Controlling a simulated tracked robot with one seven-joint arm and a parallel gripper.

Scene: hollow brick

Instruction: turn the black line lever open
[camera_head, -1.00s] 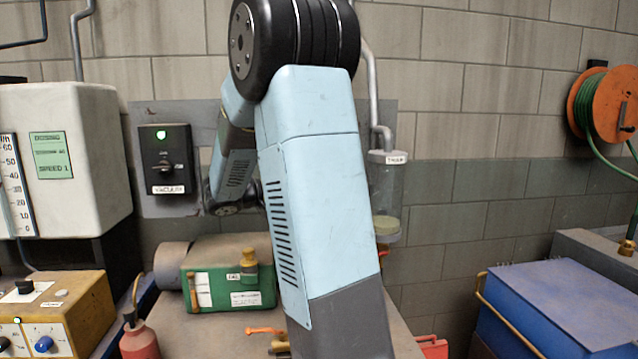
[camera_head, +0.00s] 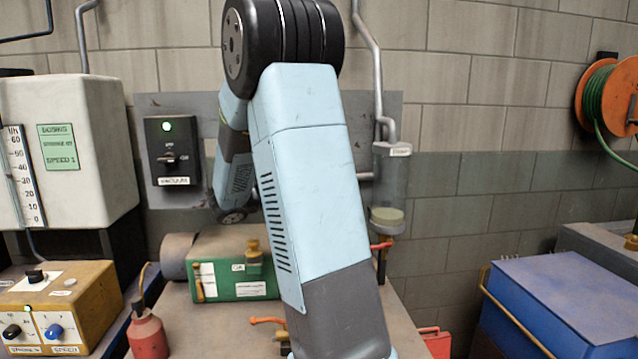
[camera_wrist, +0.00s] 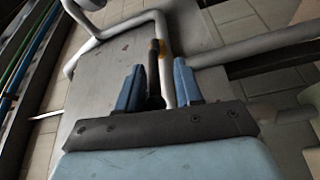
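In the wrist view, a dark, narrow lever (camera_wrist: 154,76) with a brownish end stands between the fingers of my gripper (camera_wrist: 158,64), close to the left finger. It looks like the black line lever. My two blue fingers are apart, with a gap on the right side of the lever. I cannot tell whether the left finger touches it. A brass-coloured fitting (camera_wrist: 163,47) shows just beyond the fingertips, by a pale pipe (camera_wrist: 165,80). In the head view, my arm hides the gripper and the black lever.
A grey wall panel (camera_head: 375,115) carries a black vacuum switch box (camera_head: 172,150) with a green light. A clear trap (camera_head: 389,190) hangs right of my arm. A green pump (camera_head: 235,270), orange lever (camera_head: 267,320) and red oil can (camera_head: 147,335) stand below. A blue box (camera_head: 575,300) is at right.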

